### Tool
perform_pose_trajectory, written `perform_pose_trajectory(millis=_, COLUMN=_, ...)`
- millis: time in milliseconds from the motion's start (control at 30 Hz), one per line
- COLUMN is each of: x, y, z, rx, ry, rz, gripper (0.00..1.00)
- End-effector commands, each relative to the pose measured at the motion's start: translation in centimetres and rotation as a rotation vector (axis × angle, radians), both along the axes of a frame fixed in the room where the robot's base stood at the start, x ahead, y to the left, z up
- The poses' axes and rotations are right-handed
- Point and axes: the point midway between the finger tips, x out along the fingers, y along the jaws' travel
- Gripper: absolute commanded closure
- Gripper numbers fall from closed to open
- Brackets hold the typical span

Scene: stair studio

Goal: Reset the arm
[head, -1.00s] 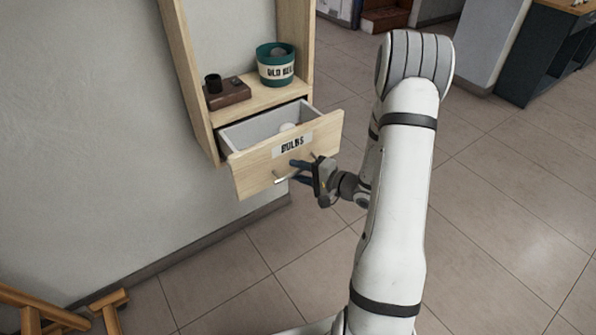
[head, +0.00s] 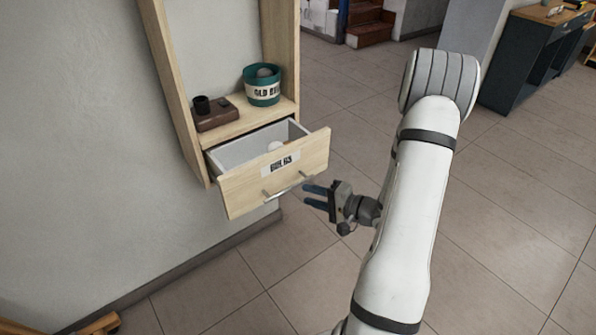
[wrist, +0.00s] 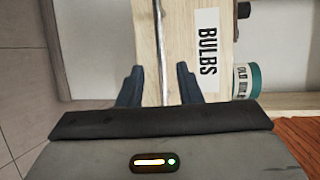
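My gripper (head: 316,197) is in front of the open wooden drawer (head: 240,194), just right of its metal handle (head: 288,188). In the wrist view my gripper (wrist: 159,84) has its two dark fingers spread apart with nothing gripped. The handle (wrist: 160,50) shows as a thin bar beyond and between the fingertips; in the head view the fingers look clear of it. The drawer front (wrist: 178,45) carries a "BULBS" label.
On the shelf above the drawer stand a teal "OLD BULBS" tin (head: 262,86) holding a round bulb and a brown block (head: 215,115) with a dark socket. A wooden piece (head: 88,326) lies at lower left. The tiled floor right of the drawer is open.

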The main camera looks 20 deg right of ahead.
Motion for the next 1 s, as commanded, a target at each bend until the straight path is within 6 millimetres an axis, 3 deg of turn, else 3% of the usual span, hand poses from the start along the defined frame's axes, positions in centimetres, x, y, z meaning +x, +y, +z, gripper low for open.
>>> perform_pose_trajectory(millis=167, x=0.1, y=0.0, z=0.2, rx=-0.014, ry=-0.002, rz=-0.002, gripper=0.68)
perform_pose_trajectory(millis=333, x=1.9, y=-0.4, z=2.5, rx=-0.239, ry=-0.022, rz=-0.034, gripper=0.68)
perform_pose_trajectory(millis=500, x=4.4, y=-1.9, z=7.7, rx=-0.678, ry=-0.027, rz=-0.095, gripper=0.68)
perform_pose_trajectory(millis=633, x=4.5, y=-2.9, z=12.4, rx=-0.976, ry=0.016, rz=-0.121, gripper=0.68)
perform_pose_trajectory(millis=767, x=3.0, y=-3.2, z=17.4, rx=-1.208, ry=0.096, rz=-0.112, gripper=0.68)
perform_pose_trajectory(millis=1000, x=-3.6, y=-0.6, z=25.8, rx=-1.444, ry=0.285, rz=0.045, gripper=0.68)
